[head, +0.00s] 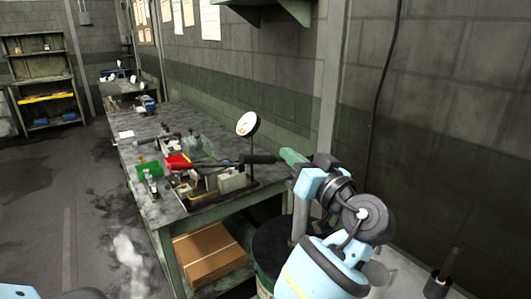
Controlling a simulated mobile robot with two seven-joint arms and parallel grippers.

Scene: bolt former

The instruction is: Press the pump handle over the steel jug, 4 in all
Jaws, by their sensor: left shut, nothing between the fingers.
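The pump has a green head (294,158) on an upright steel pipe (299,218) that goes down to a dark drum (270,248). A long dark handle (215,163) runs left from the head, nearly level, out over the bench. My light blue arm rises beside the pump. I cannot make out the steel jug for certain.
Shelving (42,70) stands far left. The floor left of the bench is clear.

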